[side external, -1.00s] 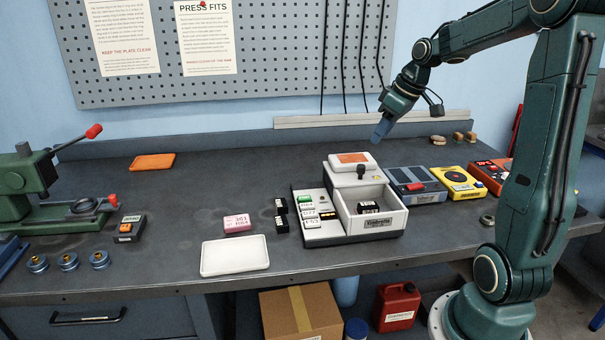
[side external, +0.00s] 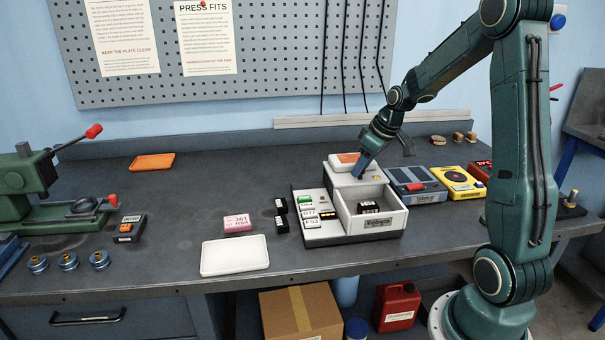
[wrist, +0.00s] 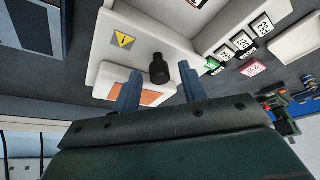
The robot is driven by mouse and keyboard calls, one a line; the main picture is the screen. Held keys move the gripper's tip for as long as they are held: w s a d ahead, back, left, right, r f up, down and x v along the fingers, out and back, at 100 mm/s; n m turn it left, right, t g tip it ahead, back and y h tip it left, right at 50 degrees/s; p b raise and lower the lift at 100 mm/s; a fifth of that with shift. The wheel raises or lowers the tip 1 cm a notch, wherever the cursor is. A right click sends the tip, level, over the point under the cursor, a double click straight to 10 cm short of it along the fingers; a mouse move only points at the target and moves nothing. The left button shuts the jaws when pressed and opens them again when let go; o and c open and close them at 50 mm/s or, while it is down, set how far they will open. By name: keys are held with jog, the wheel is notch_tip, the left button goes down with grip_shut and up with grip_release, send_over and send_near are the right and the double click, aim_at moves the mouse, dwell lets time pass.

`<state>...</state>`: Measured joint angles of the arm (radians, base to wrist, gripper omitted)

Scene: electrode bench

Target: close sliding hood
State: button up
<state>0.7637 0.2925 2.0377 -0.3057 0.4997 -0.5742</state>
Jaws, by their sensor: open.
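The sliding hood (side external: 338,178) is a white cover with an orange label on top, at the back of the white instrument box (side external: 388,221). It stands slid back, so the front bay is open and shows a black block (side external: 368,207) inside. In the wrist view the hood (wrist: 150,40) carries a yellow warning triangle and a black knob (wrist: 159,70). My gripper (side external: 359,172) is over the hood and hides the knob in the side view. In the wrist view my gripper (wrist: 159,88) is open, its blue fingers on either side of the knob; contact cannot be told.
A panel of keys with a green one (side external: 305,199) adjoins the box on the left. A grey device (side external: 415,184) and a yellow device (side external: 459,183) stand close on the right. A white tray (side external: 235,268) and a pink block (side external: 237,223) lie at left.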

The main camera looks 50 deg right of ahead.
grip_shut()
jog(key=s+a, duration=0.9)
dwell(0.6)
jog(key=shift+a, duration=0.1)
grip_release()
jog(key=shift+s, duration=0.1)
jog(key=shift+r, duration=0.15)
jog(key=v, duration=1.3)
jog(key=shift+r, duration=0.25)
